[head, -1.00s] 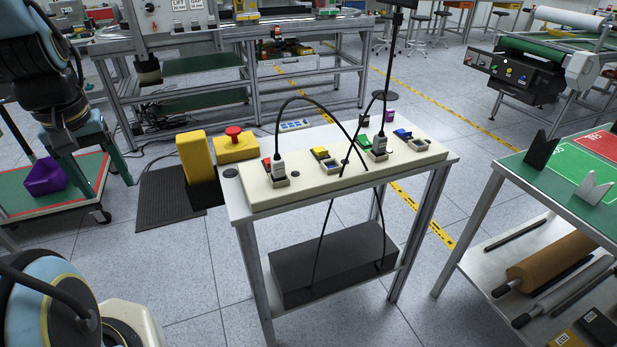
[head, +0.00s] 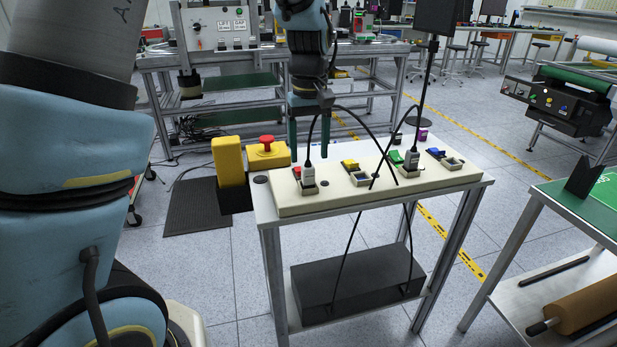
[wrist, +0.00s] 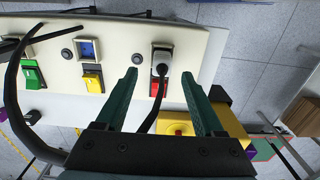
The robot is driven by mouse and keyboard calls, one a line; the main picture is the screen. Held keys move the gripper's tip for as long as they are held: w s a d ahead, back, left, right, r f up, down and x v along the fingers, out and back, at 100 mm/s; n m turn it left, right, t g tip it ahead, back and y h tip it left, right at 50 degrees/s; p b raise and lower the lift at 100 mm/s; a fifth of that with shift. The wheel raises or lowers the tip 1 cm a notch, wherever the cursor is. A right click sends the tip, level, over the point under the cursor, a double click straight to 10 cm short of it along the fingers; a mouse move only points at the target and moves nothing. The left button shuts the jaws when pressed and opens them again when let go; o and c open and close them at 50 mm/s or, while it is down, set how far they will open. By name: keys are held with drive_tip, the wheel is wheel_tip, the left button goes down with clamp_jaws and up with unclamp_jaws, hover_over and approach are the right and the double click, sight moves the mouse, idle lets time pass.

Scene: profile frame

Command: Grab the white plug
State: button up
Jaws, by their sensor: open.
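A second, similar plug (head: 411,159) stands farther right, near a green switch. My gripper (head: 309,143) points down over the left end of the strip, close to the first plug's cord. In the wrist view my gripper (wrist: 159,75) is open, its fingers apart and not closed on the plug.
The strip lies on a small metal table (head: 262,204). A yellow post (head: 229,162) and a red emergency button (head: 267,141) stand to its left. Loose black cords arch over the strip. A black box (head: 355,283) sits on the lower shelf.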

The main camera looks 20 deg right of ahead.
sight(308, 166)
drive_tip(key=shift+a+f+p, duration=0.2)
drive_tip(key=shift+f+p, duration=0.65)
drive_tip(key=shift+f, duration=2.2)
drive_tip(key=shift+c, duration=0.2)
clamp_jaws()
